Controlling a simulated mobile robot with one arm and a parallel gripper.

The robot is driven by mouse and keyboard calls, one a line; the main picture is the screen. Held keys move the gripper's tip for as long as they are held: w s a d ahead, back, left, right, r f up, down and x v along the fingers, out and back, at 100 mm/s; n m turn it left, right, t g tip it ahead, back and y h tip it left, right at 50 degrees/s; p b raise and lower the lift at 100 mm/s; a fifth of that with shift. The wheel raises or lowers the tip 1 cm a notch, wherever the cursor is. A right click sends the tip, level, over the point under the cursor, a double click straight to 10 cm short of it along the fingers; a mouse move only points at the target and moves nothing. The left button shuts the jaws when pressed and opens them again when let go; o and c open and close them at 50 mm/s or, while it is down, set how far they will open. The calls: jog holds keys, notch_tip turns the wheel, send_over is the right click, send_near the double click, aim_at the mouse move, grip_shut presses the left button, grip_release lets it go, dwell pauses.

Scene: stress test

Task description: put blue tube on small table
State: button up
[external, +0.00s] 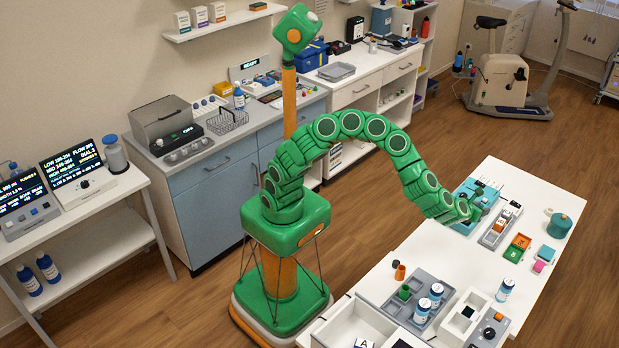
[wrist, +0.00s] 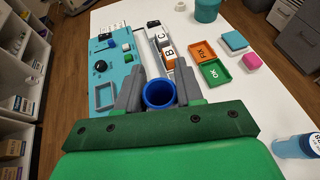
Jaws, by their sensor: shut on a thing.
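The blue tube (wrist: 159,95) shows in the wrist view as an open, round blue rim between the fingers of my gripper (wrist: 158,97). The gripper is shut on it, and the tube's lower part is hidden. In the external view my gripper (external: 474,212) is over the far left part of a white table (external: 440,249), beside a teal panel; the tube cannot be made out there. The table also shows in the wrist view (wrist: 241,92). I cannot tell which table counts as the small one; another white table (external: 97,211) stands at the left.
The teal panel (wrist: 112,68) has a knob and switches. A rack (external: 499,228) with lettered blocks (wrist: 168,57) is beside it. An orange tray (external: 521,242), green tray (external: 513,255) and teal canister (external: 559,226) are to the right. Bottles (external: 505,290) stand nearer the front.

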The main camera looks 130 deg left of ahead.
jog(key=shift+w+a+f, duration=1.15)
jog(key=shift+w+f, duration=0.9)
jog(key=shift+f, duration=0.45)
jog(key=shift+w+a+f, duration=1.1)
jog(key=shift+w+f, duration=0.9)
jog(key=shift+f, duration=0.55)
jog(key=shift+w+a+f, duration=1.15)
jog(key=shift+w+f, duration=0.9)
jog(key=shift+f, duration=2)
jog(key=shift+f, duration=0.1)
jog(key=o, duration=0.7)
